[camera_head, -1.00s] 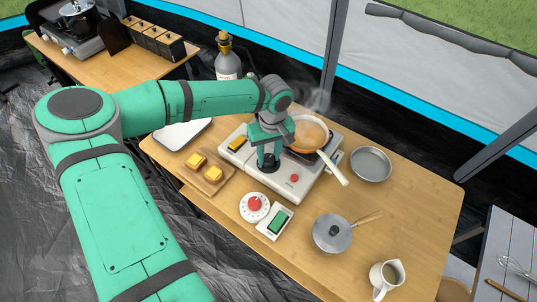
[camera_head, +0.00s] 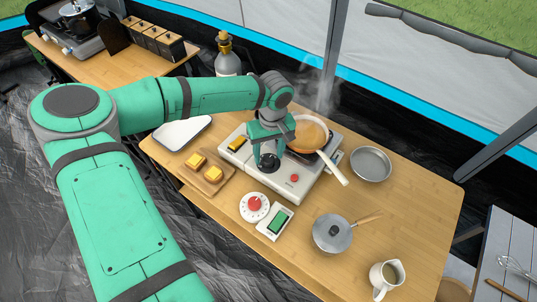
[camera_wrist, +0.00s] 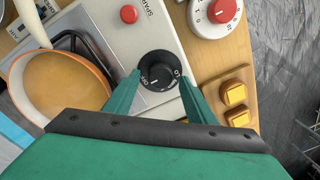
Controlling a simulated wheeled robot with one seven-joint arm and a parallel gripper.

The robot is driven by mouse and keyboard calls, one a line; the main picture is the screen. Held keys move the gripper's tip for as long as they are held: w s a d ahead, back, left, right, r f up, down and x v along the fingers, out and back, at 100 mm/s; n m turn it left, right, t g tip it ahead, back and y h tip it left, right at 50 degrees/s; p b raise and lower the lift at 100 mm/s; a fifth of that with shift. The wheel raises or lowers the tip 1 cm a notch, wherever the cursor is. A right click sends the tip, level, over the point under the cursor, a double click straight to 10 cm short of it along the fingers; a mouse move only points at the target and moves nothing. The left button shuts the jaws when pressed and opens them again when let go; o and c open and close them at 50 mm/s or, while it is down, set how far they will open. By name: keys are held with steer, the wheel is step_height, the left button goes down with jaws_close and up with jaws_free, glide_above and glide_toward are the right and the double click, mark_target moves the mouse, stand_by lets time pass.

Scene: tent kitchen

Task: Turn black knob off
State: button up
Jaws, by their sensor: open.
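The black knob (camera_wrist: 159,71) is on the front panel of the white stove (camera_wrist: 105,25), with a white mark and lettering on its face. In the wrist view my gripper (camera_wrist: 160,84) is open, with one green finger on each side of the knob. I cannot tell whether the fingers touch it. In the head view my gripper (camera_head: 268,160) is over the stove's front panel, and the knob (camera_head: 269,164) shows at its lower end, partly hidden. An orange pan (camera_head: 308,134) of liquid stands on the burner and steams.
A red button (camera_head: 295,178) is on the stove panel near the knob. A white timer with a red dial (camera_head: 254,207), a green-screened device (camera_head: 275,222), a board with yellow pieces (camera_head: 207,176), a lidded pot (camera_head: 333,234) and a metal dish (camera_head: 371,165) surround the stove.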

mark_target(270, 157)
step_height(270, 157, up, 10)
steer(key=shift+d, duration=0.25)
steer(key=shift+w+f, duration=0.1)
stand_by(0.4)
